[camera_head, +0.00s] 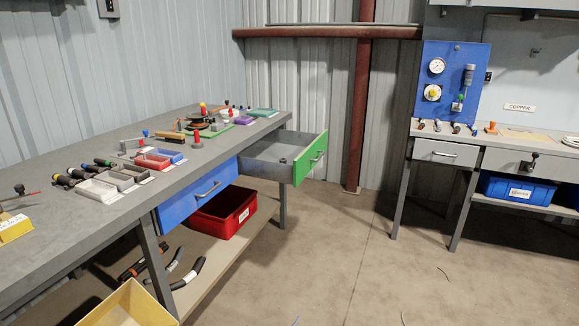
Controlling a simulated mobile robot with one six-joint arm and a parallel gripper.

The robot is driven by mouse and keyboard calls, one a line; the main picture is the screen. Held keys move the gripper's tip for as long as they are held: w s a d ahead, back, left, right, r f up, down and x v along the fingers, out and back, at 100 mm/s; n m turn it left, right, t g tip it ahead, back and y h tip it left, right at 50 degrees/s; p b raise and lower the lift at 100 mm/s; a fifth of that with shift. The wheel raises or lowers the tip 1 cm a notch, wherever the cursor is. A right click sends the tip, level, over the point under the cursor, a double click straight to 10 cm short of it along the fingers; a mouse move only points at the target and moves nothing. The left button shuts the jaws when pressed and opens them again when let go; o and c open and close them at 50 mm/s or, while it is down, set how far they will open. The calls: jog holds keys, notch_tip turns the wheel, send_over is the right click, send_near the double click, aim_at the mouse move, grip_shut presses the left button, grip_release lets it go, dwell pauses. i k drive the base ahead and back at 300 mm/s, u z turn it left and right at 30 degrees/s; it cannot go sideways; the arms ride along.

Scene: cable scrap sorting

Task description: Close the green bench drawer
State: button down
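The green bench drawer (310,158) is pulled well out from the right end of the long grey bench (232,138). Its green front has a metal bar handle (317,156) and faces right. The grey inside of the drawer is visible from above, with a small dark object in it near the front. My gripper is not in view.
A blue drawer (197,194) beside it is shut. A red bin (222,214) sits on the shelf below, and a yellow bin (128,305) is at the lower left. The floor (345,250) right of the drawer is mostly clear. Another bench (445,152) stands at the right.

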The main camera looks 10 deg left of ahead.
aim_at(302, 150)
jog(key=u, duration=0.45)
jog(key=i, duration=0.7)
jog(key=u, duration=0.6)
jog(key=i, duration=0.6)
jog(key=u, duration=0.3)
